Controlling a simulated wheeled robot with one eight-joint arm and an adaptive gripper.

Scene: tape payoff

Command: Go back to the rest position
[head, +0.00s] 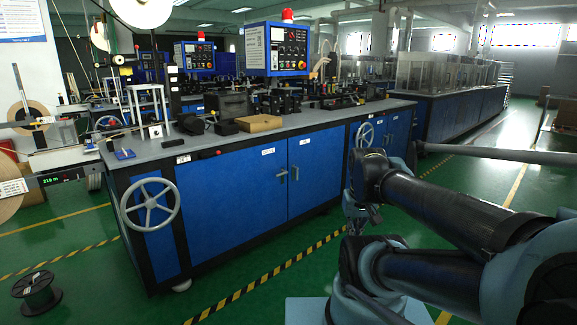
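My arm (440,215) reaches in from the right edge and is folded in front of the blue machine bench. What seems to be my gripper (364,218) shows small and dark beside the arm's near joint, low in front of the bench's right end. It is partly hidden by my arm links, and its fingers are too small to tell open from shut. I see nothing clearly held in it.
The blue bench (240,185) with handwheels stands ahead, with a cardboard box (258,123) and a control panel (275,49) above. A black spool (36,292) lies on the floor at lower left.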

